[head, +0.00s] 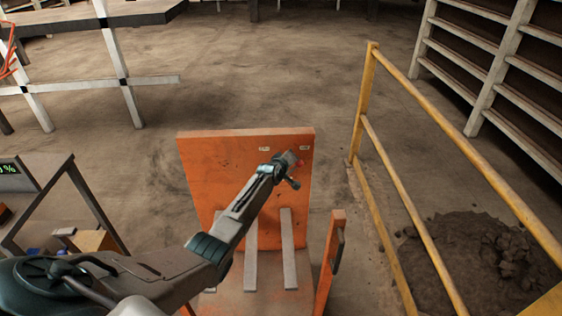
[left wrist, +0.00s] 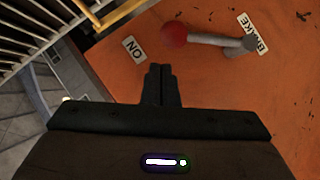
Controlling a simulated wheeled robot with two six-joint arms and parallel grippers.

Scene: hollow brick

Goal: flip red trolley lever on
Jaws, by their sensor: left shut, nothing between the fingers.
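The orange trolley (head: 215,165) stands upright in the middle of the head view, with two small white labels near its panel's top edge. In the left wrist view the lever (left wrist: 208,39) has a red ball knob (left wrist: 173,36) and a grey rod. Its thicker grey end is beside the BRAKE label (left wrist: 252,35), and the knob is on the side of the ON label (left wrist: 134,49). My left gripper (left wrist: 161,72) is shut and empty, in front of the panel below the knob and apart from it. In the head view my arm partly covers the lever.
A yellow railing (head: 400,185) runs close to the trolley's right, with a dirt pile (head: 480,255) beyond it. A grey desk frame (head: 85,195) stands at the left. Pale shelving (head: 495,75) is at the back right. The floor behind the trolley is clear.

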